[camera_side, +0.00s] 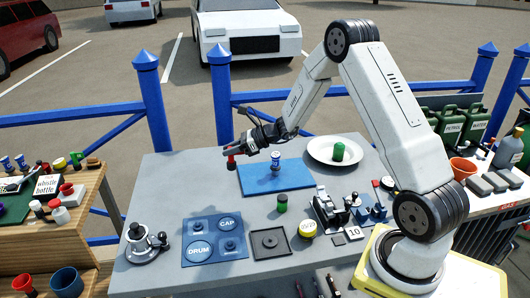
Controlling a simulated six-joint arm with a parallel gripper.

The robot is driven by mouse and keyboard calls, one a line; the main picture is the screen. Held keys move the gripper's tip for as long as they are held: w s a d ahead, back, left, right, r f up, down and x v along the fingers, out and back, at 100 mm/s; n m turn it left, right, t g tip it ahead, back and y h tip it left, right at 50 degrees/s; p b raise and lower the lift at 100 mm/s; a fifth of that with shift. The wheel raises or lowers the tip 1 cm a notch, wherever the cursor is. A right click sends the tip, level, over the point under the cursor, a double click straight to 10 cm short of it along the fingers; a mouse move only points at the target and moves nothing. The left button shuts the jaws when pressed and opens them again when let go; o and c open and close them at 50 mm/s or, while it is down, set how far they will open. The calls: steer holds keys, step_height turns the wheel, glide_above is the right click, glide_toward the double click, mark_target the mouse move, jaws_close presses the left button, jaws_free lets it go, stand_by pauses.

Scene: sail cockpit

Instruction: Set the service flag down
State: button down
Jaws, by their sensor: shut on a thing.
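My gripper (231,152) is over the back of the grey table, left of the blue mat. It is shut on a small red-and-dark piece (231,163) at its fingertips. The piece is too small to tell whether it is the service flag, or whether its lower end touches the table. A blue stand (378,212) at the right of the table has a thin upright part with a red tip (376,184).
A blue-and-white can (275,168) stands on the blue mat (300,180). A white plate (320,155) holds a green cylinder (339,151). A green-and-dark cylinder (282,203), blue DRUM/CAP board (201,250), grey tray (258,246) and yellow-topped disc (307,228) are nearer.

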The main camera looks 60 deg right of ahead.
steer(key=w+d+f, duration=0.1)
steer(key=w+f, duration=0.5)
steer(key=w, duration=0.1)
steer(key=shift+w+d+f, duration=0.25)
steer(key=shift+w+f, duration=0.05)
steer(key=shift+f, duration=0.1)
steer(key=shift+f, duration=0.1)
steer(key=shift+w+f, duration=0.2)
steer(key=shift+f, duration=1.5)
steer(key=shift+f, duration=0.15)
steer(key=c, duration=0.5)
jaws_free()
steer(key=shift+c, duration=0.2)
